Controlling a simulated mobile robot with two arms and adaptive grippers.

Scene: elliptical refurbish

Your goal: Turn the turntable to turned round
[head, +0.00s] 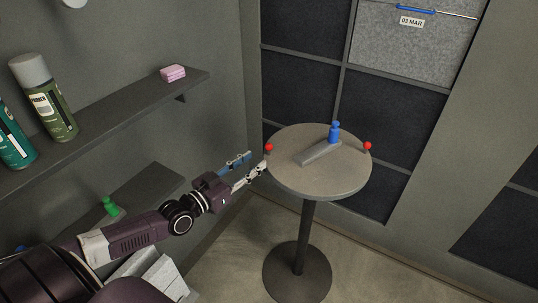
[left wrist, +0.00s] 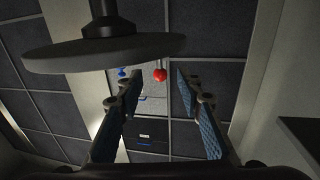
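The round turntable (head: 300,181) stands on a pedestal. It bears a grey bar (head: 316,153), a blue peg (head: 335,132) near the bar's far end, a red knob (head: 269,148) at the left rim and another red knob (head: 367,146) at the right rim. My left gripper (head: 257,163) is open and empty at the left rim, pointing toward the left knob. In the left wrist view, a red knob (left wrist: 160,75) shows between the spread fingers (left wrist: 154,92), apart from both; the disc (left wrist: 100,54) appears upside down. My right gripper is out of view.
A shelf (head: 120,120) on the left wall holds spray cans (head: 48,105) and a pink block (head: 173,73). A lower shelf (head: 150,198) bears a green item (head: 110,205). Dark panelled walls stand close behind the turntable. Floor around the pedestal base (head: 297,283) is clear.

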